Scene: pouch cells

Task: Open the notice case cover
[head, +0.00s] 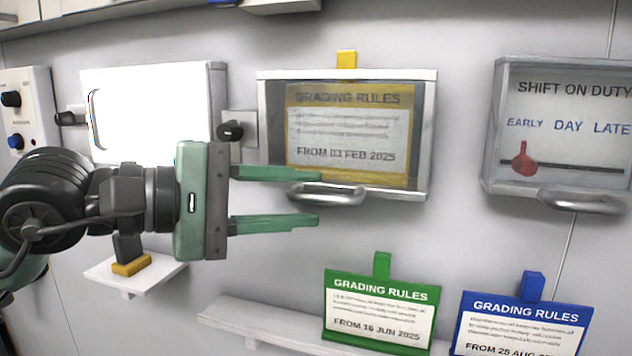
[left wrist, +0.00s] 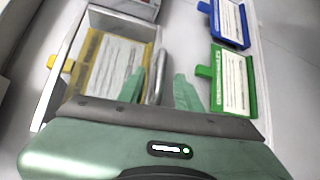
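The notice case (head: 432,130) hangs on the wall, with a clear cover and a yellow-bordered "Grading Rules" card (head: 345,125) behind it. The cover lies over the card; I cannot tell whether there is a small gap at its lower edge. A curved metal handle (head: 328,196) sits at the cover's bottom edge. My left gripper (head: 318,197) is open, its two green fingers above and below the handle. In the left wrist view the handle (left wrist: 158,72) shows between the parted fingers (left wrist: 160,90). Contact is not visible. My right gripper is not in view.
A second case, "Shift on duty" (head: 560,120), with its own handle (head: 583,202), hangs at right. Below, green (head: 380,308) and blue (head: 520,325) cards stand by a ledge (head: 270,325). A bright white panel (head: 150,105) and a knobbed box (head: 30,110) are at left.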

